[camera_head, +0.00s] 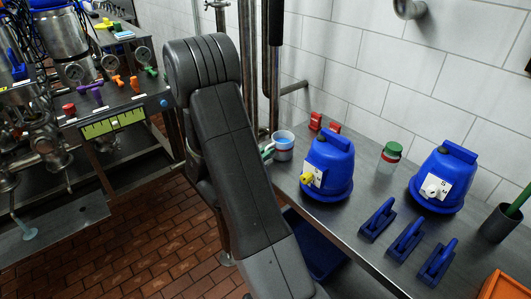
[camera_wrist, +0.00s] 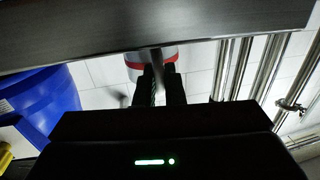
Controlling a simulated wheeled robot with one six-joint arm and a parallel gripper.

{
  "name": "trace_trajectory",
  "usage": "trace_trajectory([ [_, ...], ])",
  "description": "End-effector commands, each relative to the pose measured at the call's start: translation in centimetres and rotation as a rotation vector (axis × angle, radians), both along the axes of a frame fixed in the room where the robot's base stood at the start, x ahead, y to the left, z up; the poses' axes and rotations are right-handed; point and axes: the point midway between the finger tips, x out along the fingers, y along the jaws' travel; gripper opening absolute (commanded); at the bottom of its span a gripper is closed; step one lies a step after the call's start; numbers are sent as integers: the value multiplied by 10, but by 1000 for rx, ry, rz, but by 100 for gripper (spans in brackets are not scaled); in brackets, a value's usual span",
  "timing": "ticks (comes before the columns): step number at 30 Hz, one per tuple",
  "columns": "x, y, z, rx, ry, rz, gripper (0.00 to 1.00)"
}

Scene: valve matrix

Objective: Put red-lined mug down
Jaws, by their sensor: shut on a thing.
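A light mug (camera_head: 284,146) with a bluish inside stands upright at the left end of the metal bench (camera_head: 345,217). In the wrist view the mug (camera_wrist: 134,74) shows a red band, and its grey handle lies between my fingers. My gripper (camera_wrist: 160,75) is shut on the mug. In the head view my arm hides most of the gripper. The bench surface shows as a dark band along the top of the wrist view. I cannot tell whether the mug's base touches the bench.
A blue domed housing with a yellow knob (camera_head: 327,166) stands just right of the mug. Small red items (camera_head: 315,121) are behind it. Further right are a green-capped jar (camera_head: 388,157), another blue housing (camera_head: 442,180) and blue clamp-like pieces (camera_head: 405,240). Vertical pipes (camera_head: 273,60) rise behind.

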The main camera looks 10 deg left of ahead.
Motion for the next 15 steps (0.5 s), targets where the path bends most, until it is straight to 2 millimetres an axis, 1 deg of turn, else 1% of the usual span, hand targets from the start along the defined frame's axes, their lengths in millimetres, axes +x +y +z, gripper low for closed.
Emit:
trace_trajectory([
  [2, 0, 0, -4, 0, 0, 0, 0],
  [3, 0, 0, -4, 0, 0, 0, 13],
  [6, 0, 0, -3, 0, 0, 0, 31],
  [15, 0, 0, -1, 0, 0, 0, 31],
])
